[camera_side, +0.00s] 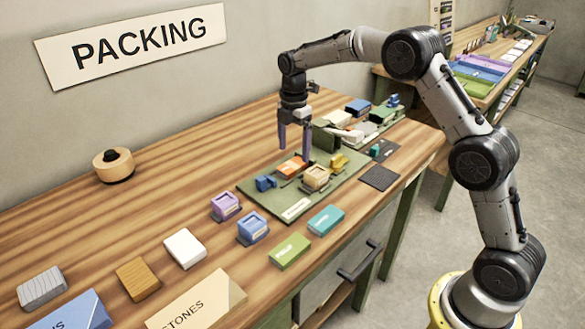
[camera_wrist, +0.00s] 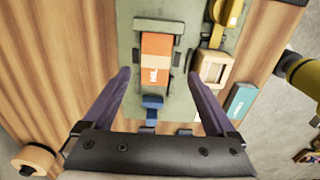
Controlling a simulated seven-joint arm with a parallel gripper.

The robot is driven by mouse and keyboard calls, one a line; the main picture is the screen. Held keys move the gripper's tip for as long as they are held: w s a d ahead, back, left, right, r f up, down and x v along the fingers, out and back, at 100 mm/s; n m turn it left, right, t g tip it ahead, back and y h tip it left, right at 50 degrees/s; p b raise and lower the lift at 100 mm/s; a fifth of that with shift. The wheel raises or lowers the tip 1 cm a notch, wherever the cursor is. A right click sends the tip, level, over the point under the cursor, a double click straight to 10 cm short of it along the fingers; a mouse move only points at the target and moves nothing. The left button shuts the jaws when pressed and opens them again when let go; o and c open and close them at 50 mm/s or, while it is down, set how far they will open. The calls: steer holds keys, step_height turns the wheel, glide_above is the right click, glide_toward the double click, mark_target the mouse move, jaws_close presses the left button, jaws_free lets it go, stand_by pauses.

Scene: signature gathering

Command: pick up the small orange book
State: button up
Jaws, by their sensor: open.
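The small orange book (camera_side: 291,166) lies on the green mat (camera_side: 246,187). It also shows in the wrist view (camera_wrist: 156,58), with white lettering on its lower end, in a dark stand or cradle. My gripper (camera_side: 295,146) is open and points down, just above the book. In the wrist view the fingertips (camera_wrist: 158,73) are apart, one on each side of the book, with free space between. I cannot tell the exact height of the fingertips over the book. Nothing is held.
A blue piece (camera_side: 265,183) and a tan block (camera_side: 317,177) stand close to the book. A green upright box (camera_side: 325,137) is just behind to the right. Several other books lie at the front.

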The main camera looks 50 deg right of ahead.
mark_target(293, 165)
steer(key=shift+w+d+f, duration=0.1)
steer(key=shift+w+f, duration=0.05)
steer(key=shift+f, duration=1.2)
steer(key=shift+w+f, duration=0.15)
steer(key=shift+f, duration=1.15)
jaws_close()
steer(key=shift+r, duration=0.15)
